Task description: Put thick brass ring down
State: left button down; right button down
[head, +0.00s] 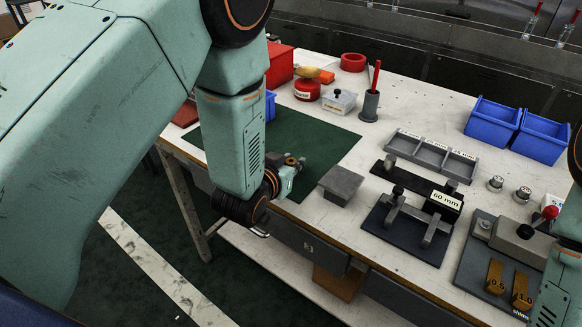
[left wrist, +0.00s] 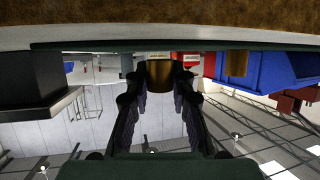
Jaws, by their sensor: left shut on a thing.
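The thick brass ring (left wrist: 161,76) shows in the left wrist view as a short golden band between the fingertips of my left gripper (left wrist: 160,84). The gripper is shut on it. In the head view my left gripper (head: 289,170) is low over the front part of the dark green mat (head: 322,140). There the ring is mostly hidden by the fingers, and I cannot tell whether it touches the mat. A second brass-coloured piece (left wrist: 236,63) stands to the right of the gripper in the left wrist view. My right gripper is out of view.
A grey block (head: 341,185) sits at the mat's right front corner. A grey divided tray (head: 432,157), a dark fixture marked 60 mm (head: 405,232) and blue bins (head: 494,122) are further right. A grey holder (head: 370,105) with a red stick stands behind. The mat's right part is clear.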

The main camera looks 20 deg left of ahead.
pick_arm(q)
jog(key=shift+w+f, duration=0.2)
jog(key=shift+f, duration=0.15)
jog(key=shift+s, duration=0.15)
jog(key=shift+f, duration=0.15)
jog(key=c, duration=1.2)
grip_release()
jog(key=shift+o, duration=0.2)
